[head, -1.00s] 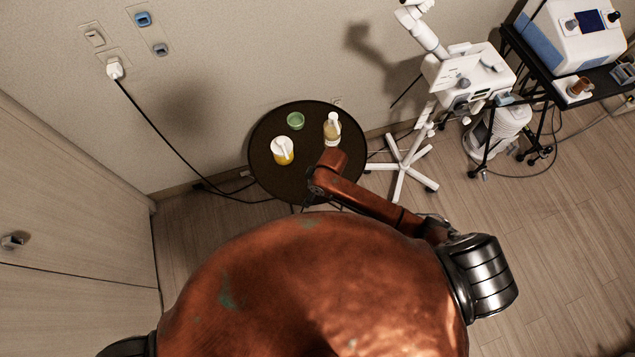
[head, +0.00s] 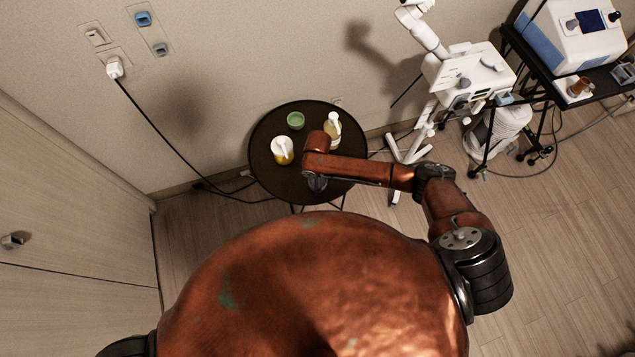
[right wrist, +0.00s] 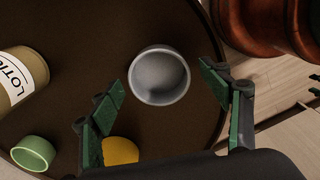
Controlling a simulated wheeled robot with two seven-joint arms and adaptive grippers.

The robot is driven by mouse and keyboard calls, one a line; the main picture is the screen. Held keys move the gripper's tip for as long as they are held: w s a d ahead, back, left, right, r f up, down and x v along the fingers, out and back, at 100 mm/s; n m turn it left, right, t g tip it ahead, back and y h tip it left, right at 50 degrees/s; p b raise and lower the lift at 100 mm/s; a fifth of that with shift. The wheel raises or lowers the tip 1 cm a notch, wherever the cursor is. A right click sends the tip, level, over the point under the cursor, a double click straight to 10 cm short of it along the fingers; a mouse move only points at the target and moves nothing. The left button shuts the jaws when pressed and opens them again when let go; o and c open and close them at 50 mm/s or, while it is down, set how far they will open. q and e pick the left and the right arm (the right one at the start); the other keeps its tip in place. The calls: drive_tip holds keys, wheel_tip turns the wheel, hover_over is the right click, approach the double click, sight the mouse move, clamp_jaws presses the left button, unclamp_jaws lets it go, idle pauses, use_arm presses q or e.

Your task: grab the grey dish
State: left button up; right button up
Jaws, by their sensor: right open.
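The grey dish (right wrist: 160,75) is a small round bowl standing upright on the dark round table (right wrist: 120,35), seen from above in the right wrist view. My right gripper (right wrist: 165,86) is open, with a green-padded finger to each side of the dish's near part. Nothing is between the fingers that they grip, and I cannot tell if they touch the dish. In the head view my right arm reaches over the table and I cannot make out the dish there. My left gripper is not in view.
A white wheeled stand (head: 470,75) is to the right. A power cable (head: 160,155) runs along the left.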

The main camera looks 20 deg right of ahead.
wheel_tip(320, 180, down, 2)
drive_tip(key=c, duration=1.2)
drive_tip(key=shift+r, duration=0.15)
